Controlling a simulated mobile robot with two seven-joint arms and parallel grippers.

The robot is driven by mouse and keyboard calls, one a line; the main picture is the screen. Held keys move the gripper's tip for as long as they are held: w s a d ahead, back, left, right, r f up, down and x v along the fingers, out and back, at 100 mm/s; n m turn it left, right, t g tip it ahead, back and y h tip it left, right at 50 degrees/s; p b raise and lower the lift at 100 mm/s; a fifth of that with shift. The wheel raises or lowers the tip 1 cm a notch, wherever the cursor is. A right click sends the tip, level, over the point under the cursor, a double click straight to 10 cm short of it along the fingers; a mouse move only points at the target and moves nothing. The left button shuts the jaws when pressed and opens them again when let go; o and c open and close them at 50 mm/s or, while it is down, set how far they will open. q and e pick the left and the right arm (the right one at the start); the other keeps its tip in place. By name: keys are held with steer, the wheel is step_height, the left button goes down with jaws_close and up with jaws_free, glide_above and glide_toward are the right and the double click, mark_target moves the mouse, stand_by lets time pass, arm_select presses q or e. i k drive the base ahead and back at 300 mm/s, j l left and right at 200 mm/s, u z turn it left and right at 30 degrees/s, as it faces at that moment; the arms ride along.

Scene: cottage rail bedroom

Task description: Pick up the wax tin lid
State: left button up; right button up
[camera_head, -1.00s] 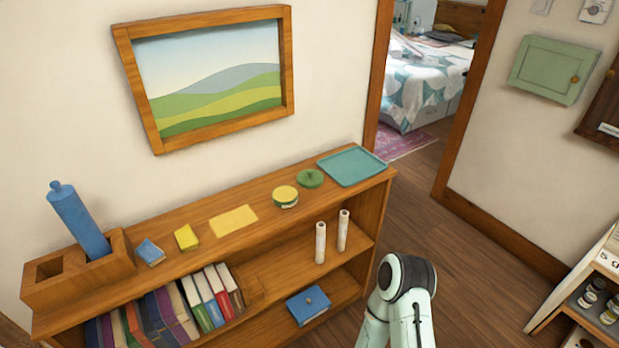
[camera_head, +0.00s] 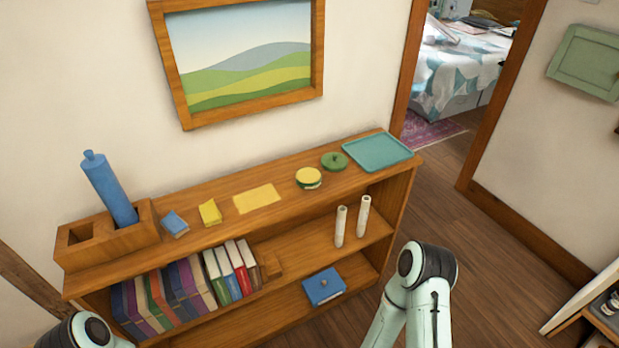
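A round green lid with a small knob (camera_head: 334,161) lies on the top board of the wooden shelf; I take it for the wax tin lid. Just left of it stands a round tin with a yellow top and a green band (camera_head: 308,179). A teal tray (camera_head: 378,151) lies right of the lid at the shelf's right end. Links of my arms show at the bottom edge, but neither gripper is in view. Nothing touches the lid from my side.
The shelf top (camera_head: 285,207) also holds a yellow sheet (camera_head: 257,199), a yellow block (camera_head: 210,213), a small blue book (camera_head: 174,223) and a wooden holder (camera_head: 85,258) with a blue bottle (camera_head: 110,190). Two white cylinders (camera_head: 341,226) stand below. Open floor (camera_head: 480,240) lies right.

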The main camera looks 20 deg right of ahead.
mark_target(335, 161)
steer(key=l+u, duration=0.1)
steer(key=u, duration=0.25)
steer(key=l+u, duration=0.15)
steer(key=u, duration=0.2)
steer(key=l+u, duration=0.3)
steer(key=l, duration=0.2)
steer(key=k+l+u, duration=0.15)
steer(key=l+u, duration=0.15)
steer(key=l, duration=0.2)
steer(key=k+l, duration=0.1)
steer(key=l, duration=0.25)
steer(key=k+l+u, duration=0.15)
steer(key=l, duration=0.55)
